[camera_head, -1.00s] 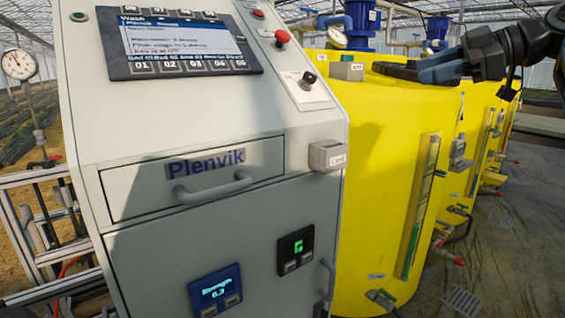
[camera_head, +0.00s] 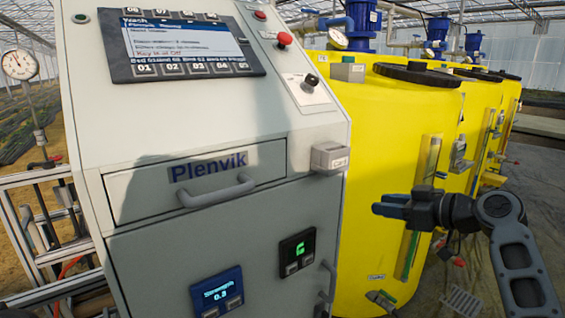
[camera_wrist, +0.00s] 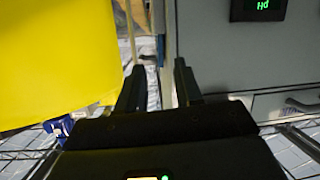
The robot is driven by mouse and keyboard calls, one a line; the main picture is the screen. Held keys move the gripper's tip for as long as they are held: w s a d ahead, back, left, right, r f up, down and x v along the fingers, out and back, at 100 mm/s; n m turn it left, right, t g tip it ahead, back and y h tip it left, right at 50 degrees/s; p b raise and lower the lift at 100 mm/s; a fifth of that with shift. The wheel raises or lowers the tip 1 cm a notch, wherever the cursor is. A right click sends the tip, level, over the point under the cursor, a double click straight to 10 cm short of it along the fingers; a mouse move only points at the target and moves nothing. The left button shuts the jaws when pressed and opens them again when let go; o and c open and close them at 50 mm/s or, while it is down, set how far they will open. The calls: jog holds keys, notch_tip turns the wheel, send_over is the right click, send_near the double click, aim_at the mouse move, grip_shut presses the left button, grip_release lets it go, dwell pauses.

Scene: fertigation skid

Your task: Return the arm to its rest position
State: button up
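My gripper (camera_head: 388,205) is at the right in the head view, in front of the yellow tank, with its fingers pointing left toward the grey cabinet. My arm runs from it down to the lower right edge. In the wrist view my gripper (camera_wrist: 157,80) has its two dark fingers apart, with nothing between them. The view past them shows the gap between the yellow tank (camera_wrist: 50,60) and the cabinet. I cannot tell from the head view how far the gripper is from the tank.
The grey Plenvik cabinet (camera_head: 150,240) fills the left and centre, with a screen (camera_head: 185,42), red button (camera_head: 283,39), drawer handle (camera_head: 217,191) and a small card box (camera_head: 330,158). Yellow tanks (camera_head: 370,130) with black lids stand to its right. The floor at far right looks open.

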jog(key=s+a+f+m+t+h, duration=0.1)
jog(key=s+a+f+m+h, duration=0.15)
jog(key=s+f, duration=0.45)
jog(key=s+a+f+m+t+h, duration=0.1)
jog(key=s+f+m, duration=0.25)
jog(key=f, duration=0.55)
jog(key=s+f+m+h, duration=0.15)
jog(key=s+f, duration=0.25)
jog(key=s, duration=0.4)
jog(key=s+f+m+h, duration=0.1)
jog(key=s+f+h, duration=0.15)
jog(key=s, duration=0.65)
jog(key=s+d+r+m+h+p, duration=0.1)
jog(key=s+r+m+h+p, duration=0.15)
jog(key=s, duration=1.65)
jog(key=s+r+n+t, duration=0.1)
jog(key=s+r, duration=1)
jog(key=r, duration=0.1)
jog(key=shift+s+d+n+t+b, duration=0.3)
jog(key=shift+s+t, duration=0.05)
jog(key=shift+t, duration=0.05)
